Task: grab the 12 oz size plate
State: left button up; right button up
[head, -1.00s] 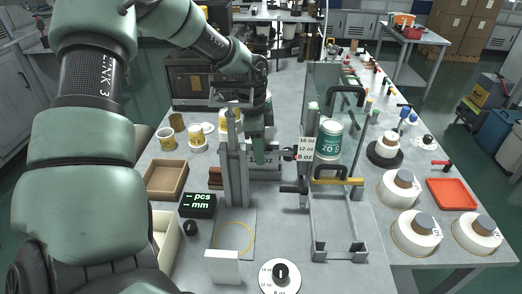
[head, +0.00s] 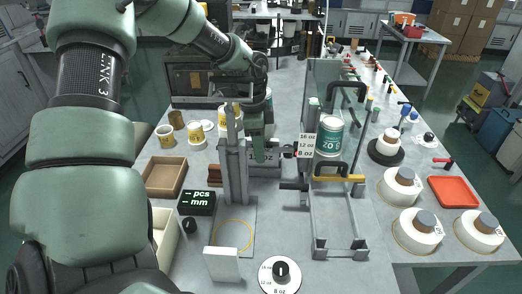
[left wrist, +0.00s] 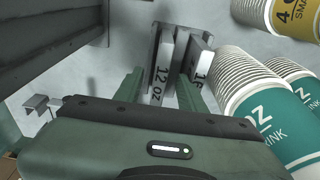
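The 12 oz plate (left wrist: 163,72) is a grey upright plate with "12 OZ" on its edge, in the left wrist view. In the head view its label shows just behind and beside the left fingers (head: 264,157). My left gripper (left wrist: 158,97) points down at the plate, its green fingers apart on either side of it. A gap shows between the left finger and the plate. The right finger is close to it, and I cannot tell whether they touch. A second plate marked "16" (left wrist: 197,62) stands just to the right. My right gripper is not in view.
In the head view a grey post (head: 234,170) stands just left of the gripper, and a metal frame (head: 338,200) stands to the right.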

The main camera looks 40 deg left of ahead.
pick_arm(q)
grip_shut()
dwell(1.3)
